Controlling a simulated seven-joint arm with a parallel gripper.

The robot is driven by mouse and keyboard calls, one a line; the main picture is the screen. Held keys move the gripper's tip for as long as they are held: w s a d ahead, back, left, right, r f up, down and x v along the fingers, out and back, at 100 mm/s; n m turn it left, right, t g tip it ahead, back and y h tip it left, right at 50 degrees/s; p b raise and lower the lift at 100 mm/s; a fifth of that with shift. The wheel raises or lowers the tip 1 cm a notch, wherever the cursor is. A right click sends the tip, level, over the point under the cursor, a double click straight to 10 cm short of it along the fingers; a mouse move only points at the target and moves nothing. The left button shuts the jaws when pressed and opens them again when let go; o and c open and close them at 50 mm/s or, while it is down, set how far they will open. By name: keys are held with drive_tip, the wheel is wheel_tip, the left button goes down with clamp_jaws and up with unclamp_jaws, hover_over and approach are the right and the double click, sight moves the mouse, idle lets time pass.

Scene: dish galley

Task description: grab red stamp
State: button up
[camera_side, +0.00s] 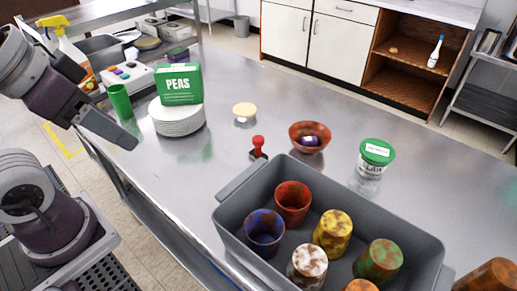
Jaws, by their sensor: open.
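The red stamp (258,144) stands upright on the steel counter, its red knob handle on top of a dark base. It is near the middle of the side view, just behind the back left corner of the grey bin (228,196). My gripper (128,140) is in the left of the view, above the counter's left edge. It is open and well to the left of the stamp, apart from it. Nothing shows between its fingers, though the angle hides part of the gap.
Near the stamp are an orange bowl (309,129), a cream-topped item (244,109) and a green-lidded jar (374,158). The bin holds several coloured cups.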

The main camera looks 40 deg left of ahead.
drive_tip(key=shift+c, duration=1)
drive_tip(key=w+a+f+m+t+y, duration=0.1)
drive_tip(key=w+a+f+m+t, duration=0.3)
drive_tip(key=w, duration=0.8)
drive_tip(key=w+a+f+m+g+y, duration=0.1)
drive_tip(key=w+a, duration=0.5)
drive_tip(key=w, duration=0.7)
drive_tip(key=m+h, duration=0.5)
drive_tip(key=h, duration=0.7)
approach(258, 148)
drive_tip(key=w+f, duration=0.1)
drive_tip(key=w+d+f, duration=0.1)
drive_tip(key=w, duration=0.1)
drive_tip(key=shift+d+t, duration=0.15)
drive_tip(key=shift+t, duration=0.15)
drive_tip(key=x, duration=0.7)
drive_tip(key=shift+s+d+f, duration=0.1)
drive_tip(key=shift+s+f, duration=0.05)
drive_tip(key=shift+s, duration=0.15)
clamp_jaws()
